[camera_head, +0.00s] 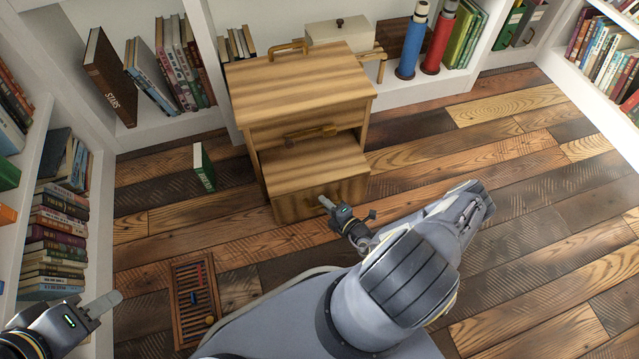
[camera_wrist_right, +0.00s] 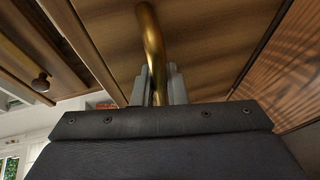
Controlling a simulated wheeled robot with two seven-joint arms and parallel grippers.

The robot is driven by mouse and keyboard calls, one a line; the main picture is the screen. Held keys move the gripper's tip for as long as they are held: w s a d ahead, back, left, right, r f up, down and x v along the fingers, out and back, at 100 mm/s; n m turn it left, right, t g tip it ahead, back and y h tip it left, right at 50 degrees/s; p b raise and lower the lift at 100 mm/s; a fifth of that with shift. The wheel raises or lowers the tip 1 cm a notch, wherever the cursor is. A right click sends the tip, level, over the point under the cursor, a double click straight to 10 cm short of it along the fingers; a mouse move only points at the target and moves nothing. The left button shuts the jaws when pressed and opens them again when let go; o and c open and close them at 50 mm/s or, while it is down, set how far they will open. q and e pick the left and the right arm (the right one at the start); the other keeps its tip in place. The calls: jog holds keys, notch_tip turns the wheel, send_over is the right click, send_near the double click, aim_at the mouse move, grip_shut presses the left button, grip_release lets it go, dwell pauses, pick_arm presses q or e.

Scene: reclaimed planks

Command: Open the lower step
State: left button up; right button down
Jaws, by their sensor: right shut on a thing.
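The wooden step cabinet (camera_head: 300,85) stands on the floor against the shelves. My right gripper (camera_head: 326,203) is at the lower step's front face. In the right wrist view, its fingers are closed around a brass handle (camera_wrist_right: 153,45) against striped wood; in the head view the gripper covers most of this handle. My left gripper (camera_head: 112,300) is at the lower left, away from the cabinet, and its finger gap is not clear.
A green book (camera_head: 203,167) stands on the floor left of the cabinet. A wooden abacus-like frame (camera_head: 195,297) lies nearer to me. Bookshelves line the left, back and right. Blue (camera_head: 411,48) and red (camera_head: 438,42) cylinders stand behind right. The plank floor at right is clear.

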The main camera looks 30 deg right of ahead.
jog(key=s+a, duration=0.2)
jog(key=s, duration=0.6)
jog(key=shift+a, duration=0.1)
jog(key=c, duration=1.7)
grip_release()
jog(key=shift+s+p, duration=0.1)
jog(key=shift+p, duration=0.2)
jog(key=p+v, duration=0.1)
jog(key=v, duration=0.6)
jog(key=shift+s+r+p, duration=0.1)
jog(key=shift+s+p, duration=0.25)
jog(key=shift+p, duration=0.05)
